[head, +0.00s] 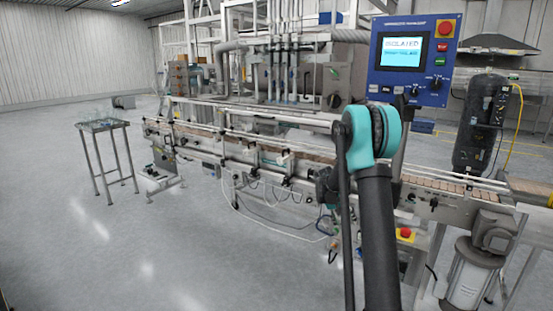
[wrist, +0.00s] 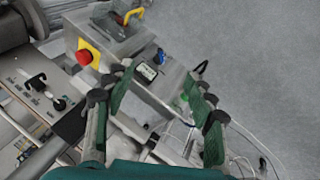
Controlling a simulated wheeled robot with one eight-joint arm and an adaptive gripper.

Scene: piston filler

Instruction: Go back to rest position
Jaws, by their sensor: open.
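My gripper (wrist: 158,76) is open in the wrist view, with its two green and black fingers spread apart and nothing between them. Beyond the fingers is a grey control box (wrist: 106,45) with a red button on a yellow plate (wrist: 86,56), a yellow handle (wrist: 133,16) and a small display (wrist: 147,72). I cannot tell the exact gap between fingers and box. In the head view my dark arm with its teal joint rises in front of the conveyor line (head: 280,160); I cannot make out the gripper there.
A blue control panel (head: 411,90) reading "ISOLATED" stands behind my arm. A motor (head: 470,275) is at the lower right, and a dark tank (head: 481,125) stands behind. A small glass-topped table (head: 103,126) is at left. The floor (head: 170,240) at front left is clear.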

